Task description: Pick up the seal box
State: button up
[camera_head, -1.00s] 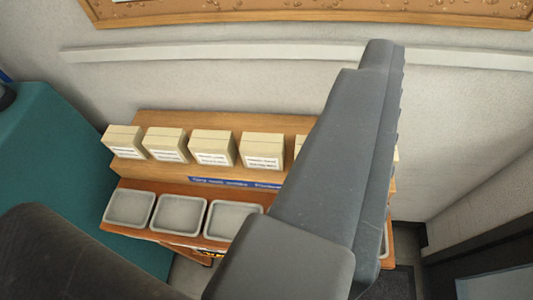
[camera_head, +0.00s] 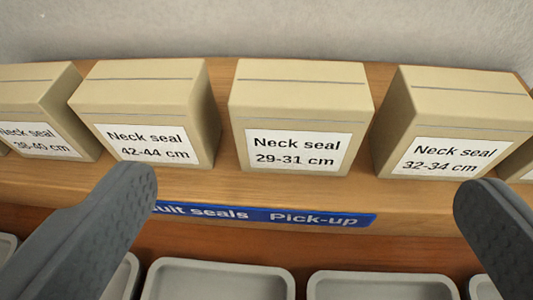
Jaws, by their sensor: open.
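Several beige seal boxes stand in a row on a wooden shelf (camera_head: 270,190). The box labelled "Neck seal 29-31 cm" (camera_head: 300,108) is in the middle of the view. The "Neck seal 42-44 cm" box (camera_head: 150,103) stands to its left and the "Neck seal 32-34 cm" box (camera_head: 452,112) to its right. A box whose label appears to read 38-40 cm (camera_head: 40,100) is at the far left, and another is cut off at the right edge. My gripper (camera_head: 304,193) is open and empty, its two fingers wide apart in front of the boxes.
A blue sign reading "Pick-up" (camera_head: 318,218) is on the shelf's front edge, partly hidden by my left finger. Grey trays (camera_head: 220,267) line a lower level. A pale wall (camera_head: 270,30) rises behind, and gaps separate the central boxes.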

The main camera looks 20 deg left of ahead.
aim_at(302, 107)
jog(key=b+x, duration=0.1)
jog(key=x, duration=0.7)
jog(key=shift+w, duration=0.2)
jog(key=shift+f+b+x, duration=0.2)
jog(key=shift+b+x, duration=0.3)
jog(key=shift+x, duration=2.05)
jog(key=shift+d, duration=0.1)
jog(key=c, duration=0.9)
